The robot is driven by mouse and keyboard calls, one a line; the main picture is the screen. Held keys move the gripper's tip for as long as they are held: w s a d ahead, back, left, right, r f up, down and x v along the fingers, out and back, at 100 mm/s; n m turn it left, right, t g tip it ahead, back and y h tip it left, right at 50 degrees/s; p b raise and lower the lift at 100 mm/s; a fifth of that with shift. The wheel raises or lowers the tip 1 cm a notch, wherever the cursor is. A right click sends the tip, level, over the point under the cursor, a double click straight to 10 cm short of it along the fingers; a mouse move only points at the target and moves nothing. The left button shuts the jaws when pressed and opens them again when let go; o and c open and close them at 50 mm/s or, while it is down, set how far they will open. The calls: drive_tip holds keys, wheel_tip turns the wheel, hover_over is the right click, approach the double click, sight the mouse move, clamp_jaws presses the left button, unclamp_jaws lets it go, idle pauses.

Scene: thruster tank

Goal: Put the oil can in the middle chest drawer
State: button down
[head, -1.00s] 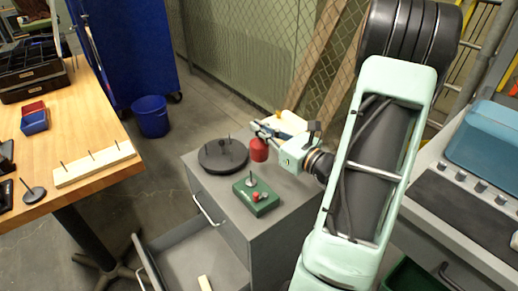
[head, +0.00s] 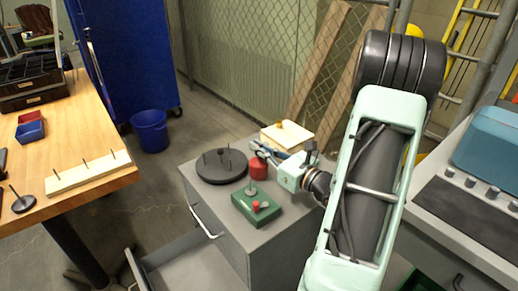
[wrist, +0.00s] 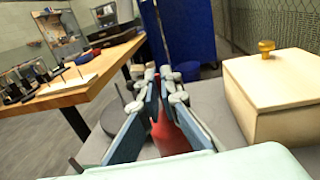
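The oil can appears to be the small red can (head: 258,170) on the grey chest top, just right of the dark round base. In the wrist view its red body (wrist: 170,138) shows low between my fingers. My gripper (head: 265,152) is at the can's upper part, pointing left across the chest. In the wrist view, the blue finger pads of my gripper (wrist: 163,88) stand apart on either side of the can, and no firm contact shows. The grey chest (head: 225,222) has an open drawer (head: 175,255) at its lower front; its inside is partly cut off by the frame.
The dark disc with pegs (head: 221,166), a green box with a red knob (head: 255,207) and a cream box with a brass knob (head: 288,138) crowd the can. The wooden bench (head: 75,130) is left, with floor and a blue bucket (head: 150,131) between.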

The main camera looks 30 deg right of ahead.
drive_tip(key=c, duration=2.2)
unclamp_jaws()
drive_tip(key=shift+f, duration=0.1)
drive_tip(key=shift+o, duration=0.2)
